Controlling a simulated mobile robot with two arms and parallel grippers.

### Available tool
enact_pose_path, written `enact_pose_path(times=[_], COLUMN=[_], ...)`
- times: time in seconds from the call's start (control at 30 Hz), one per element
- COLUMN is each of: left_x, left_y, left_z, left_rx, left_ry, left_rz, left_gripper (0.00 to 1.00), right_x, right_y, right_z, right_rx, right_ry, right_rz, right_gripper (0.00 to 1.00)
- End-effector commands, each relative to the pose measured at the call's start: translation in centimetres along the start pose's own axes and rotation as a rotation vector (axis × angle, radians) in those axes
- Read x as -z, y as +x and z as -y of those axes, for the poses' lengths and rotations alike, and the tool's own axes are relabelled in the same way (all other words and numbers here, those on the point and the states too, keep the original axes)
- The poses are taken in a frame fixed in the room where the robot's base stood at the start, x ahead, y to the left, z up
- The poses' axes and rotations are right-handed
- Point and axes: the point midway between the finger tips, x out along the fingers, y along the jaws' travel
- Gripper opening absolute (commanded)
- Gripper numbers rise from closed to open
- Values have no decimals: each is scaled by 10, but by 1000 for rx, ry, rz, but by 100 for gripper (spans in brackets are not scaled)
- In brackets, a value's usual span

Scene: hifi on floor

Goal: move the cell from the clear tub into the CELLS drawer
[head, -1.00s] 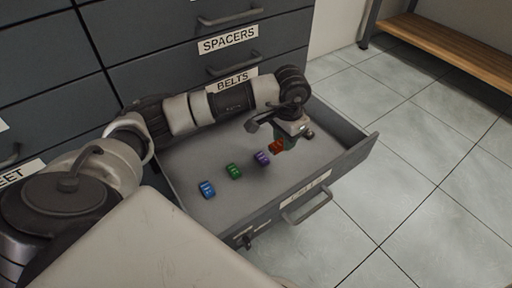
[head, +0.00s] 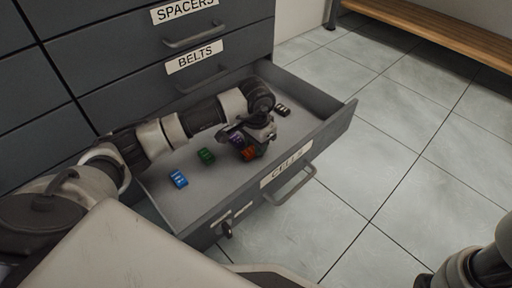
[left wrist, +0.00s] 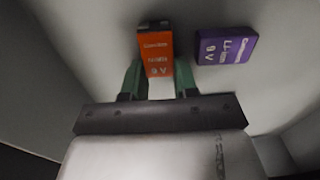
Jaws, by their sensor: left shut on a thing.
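The CELLS drawer (head: 205,192) is pulled open in the head view, its label on the front panel. My left gripper (head: 254,151) is inside it, low over the floor near the front wall. It is shut on an orange cell (head: 248,154). In the left wrist view the orange cell (left wrist: 156,52) sits between the green fingertips, with the purple cell (left wrist: 225,46) beside it, apart. In the head view the purple cell (head: 236,138) is close to the gripper and partly hidden. I cannot tell whether the orange cell touches the drawer floor. The clear tub is not in view.
A green cell (head: 206,156), a blue cell (head: 178,178) and a dark cell (head: 283,110) also lie in the drawer. The closed BELTS drawer (head: 140,88) is above. A wooden bench (head: 440,30) stands far right. Part of my right arm shows at lower right.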

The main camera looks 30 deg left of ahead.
Motion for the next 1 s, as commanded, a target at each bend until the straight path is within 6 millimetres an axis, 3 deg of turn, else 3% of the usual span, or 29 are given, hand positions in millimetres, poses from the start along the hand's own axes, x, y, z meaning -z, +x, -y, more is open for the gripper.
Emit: enact_pose_path(times=[0.3, 0.33, 0.4, 0.73, 1.0], left_x=[0, 0, 0, 0, 1], left_y=[2, 1, 1, -5, -54], left_z=[1, 0, 0, 0, 1], left_rx=[1, 1, 1, -1, 2], left_ry=[0, 0, 0, 0, 0], left_rz=[-1, -1, -1, -1, -3], left_gripper=[6, 33, 39, 39, 39], right_x=[1, 0, 0, -1, -13], right_y=[-2, -1, 0, 4, 38], right_z=[0, 0, 0, -1, -8], right_rx=[0, 0, 0, 0, 0], right_ry=[0, 0, 0, 0, 0], right_rz=[-1, -1, -1, -1, 0], right_gripper=[37, 37, 37, 37, 37])
